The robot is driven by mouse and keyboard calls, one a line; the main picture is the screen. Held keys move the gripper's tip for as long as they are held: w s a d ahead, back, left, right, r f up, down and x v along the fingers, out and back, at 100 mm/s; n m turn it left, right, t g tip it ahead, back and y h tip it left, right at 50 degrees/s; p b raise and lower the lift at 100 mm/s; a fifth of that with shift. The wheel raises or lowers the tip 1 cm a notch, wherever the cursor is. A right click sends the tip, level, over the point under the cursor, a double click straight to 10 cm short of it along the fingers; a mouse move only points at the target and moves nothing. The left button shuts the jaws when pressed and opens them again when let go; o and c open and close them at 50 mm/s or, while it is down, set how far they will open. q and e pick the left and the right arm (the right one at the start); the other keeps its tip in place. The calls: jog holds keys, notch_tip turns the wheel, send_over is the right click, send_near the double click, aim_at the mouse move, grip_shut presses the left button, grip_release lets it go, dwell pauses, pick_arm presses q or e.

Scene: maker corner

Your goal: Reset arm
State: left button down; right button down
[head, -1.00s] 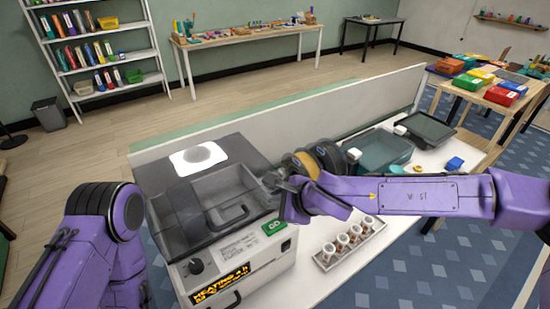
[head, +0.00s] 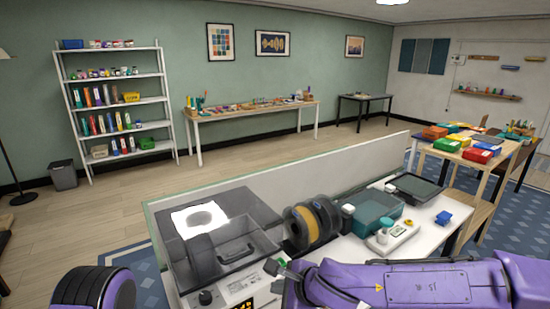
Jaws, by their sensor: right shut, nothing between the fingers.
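My right arm comes in from the right along the bottom of the head view, in front of the white worktable. My right gripper (head: 275,268) is at the arm's left end, close to the front right of the grey machine with the clear lid. It is shut with nothing in it. Of my left arm only a purple and black part shows at the bottom left; its gripper is out of view.
The machine (head: 245,255) stands at the worktable's left. A low partition (head: 345,172) runs behind. A table with coloured boxes (head: 463,152) stands right.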

jog(key=s+d+f+n+g+h+b, duration=0.15)
jog(key=s+d+f, duration=0.3)
jog(key=f, duration=0.45)
jog(key=s+d+f+n+h+b, duration=0.1)
jog(key=s+d+f+n+h, duration=0.15)
jog(key=s+f, duration=0.45)
jog(key=s+d+f+n+h+b, duration=0.15)
jog(key=d+f, duration=0.25)
jog(key=f, duration=0.6)
jog(key=s+d+f+n+g+h+b, duration=0.1)
jog(key=s+d+f+n+h+b, duration=0.1)
jog(key=s+d+f, duration=0.4)
jog(key=s+d+f+n+g+h+b, duration=0.1)
jog(key=s+d+f+n+h+b, duration=0.1)
jog(key=s+d+f, duration=0.4)
jog(key=s+d+n+b, duration=0.1)
jog(key=s+d+n, duration=0.1)
jog(key=s+d, duration=0.2)
jog(key=shift+d+f, duration=0.35)
jog(key=shift+d, duration=0.7)
jog(key=shift+s, duration=0.15)
